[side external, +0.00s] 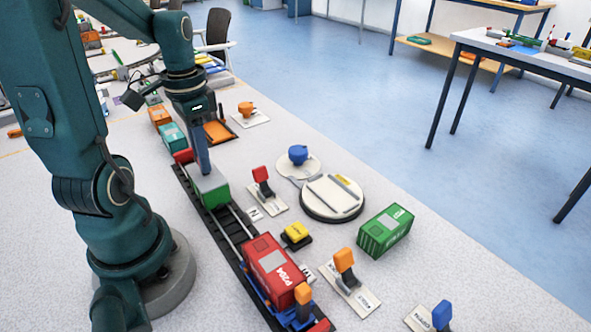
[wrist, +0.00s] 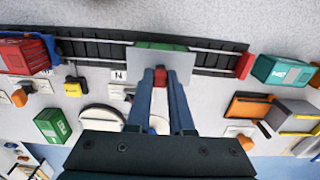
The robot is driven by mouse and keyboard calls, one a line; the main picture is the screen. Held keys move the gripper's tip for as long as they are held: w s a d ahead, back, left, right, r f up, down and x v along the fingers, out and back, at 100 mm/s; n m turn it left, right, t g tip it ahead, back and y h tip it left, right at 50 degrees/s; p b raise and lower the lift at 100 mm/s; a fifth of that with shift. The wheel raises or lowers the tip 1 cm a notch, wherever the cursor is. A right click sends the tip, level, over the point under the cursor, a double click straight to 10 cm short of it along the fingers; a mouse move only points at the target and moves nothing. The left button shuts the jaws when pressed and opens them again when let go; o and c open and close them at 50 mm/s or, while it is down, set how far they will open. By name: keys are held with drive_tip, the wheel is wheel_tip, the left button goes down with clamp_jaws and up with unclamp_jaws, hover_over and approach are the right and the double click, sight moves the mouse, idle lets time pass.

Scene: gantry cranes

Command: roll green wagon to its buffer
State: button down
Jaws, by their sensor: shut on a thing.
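The green wagon (side external: 215,196) stands on the dark track (side external: 232,236), with a grey top and green sides. In the wrist view the green wagon (wrist: 183,64) is below my gripper, near the right end of the track. My gripper (side external: 205,173) points down and is shut on a small red part (wrist: 160,77) on the wagon's top; the fingers mostly hide this part. A red buffer block (side external: 183,156) stands at the far track end, a short gap from the wagon. This red buffer (wrist: 244,66) shows at right in the wrist view.
A red container wagon (side external: 272,268) on a blue base occupies the near track. Levers, including a red one (side external: 262,180), a yellow block (side external: 296,232), a turntable (side external: 332,197) and a green container (side external: 384,230) lie right. A teal container (side external: 172,136) stands beyond the buffer.

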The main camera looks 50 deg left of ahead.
drive_tip(key=a, duration=0.9)
drive_tip(key=c, duration=0.7)
unclamp_jaws()
drive_tip(key=shift+d, duration=0.15)
drive_tip(key=shift+r, duration=0.1)
wheel_tip(320, 180, up, 7)
drive_tip(key=shift+f, duration=0.1)
idle(0.7)
